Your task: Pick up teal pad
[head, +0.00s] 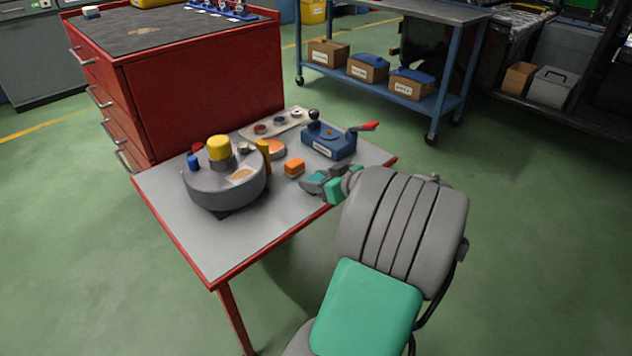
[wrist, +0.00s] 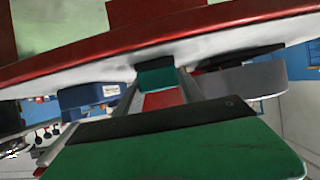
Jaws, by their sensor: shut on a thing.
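The teal pad (head: 314,182) is a small dark teal piece near the right edge of the grey worktable (head: 240,240). In the wrist view the teal pad (wrist: 157,77) sits between the finger ends. My gripper (head: 318,184) is shut on it, reaching in low over the table's red edge. The gripper's fingers (wrist: 160,88) flank the pad in the wrist view. My gripper partly hides the pad in the head view. I cannot tell whether the pad touches the tabletop.
An orange block (head: 294,167) lies just left of my gripper. A blue device (head: 329,141) with a red lever stands behind it. A round grey fixture (head: 224,184) with a yellow cylinder (head: 219,148) is further left. The table's front is clear. A red cabinet (head: 200,85) stands behind.

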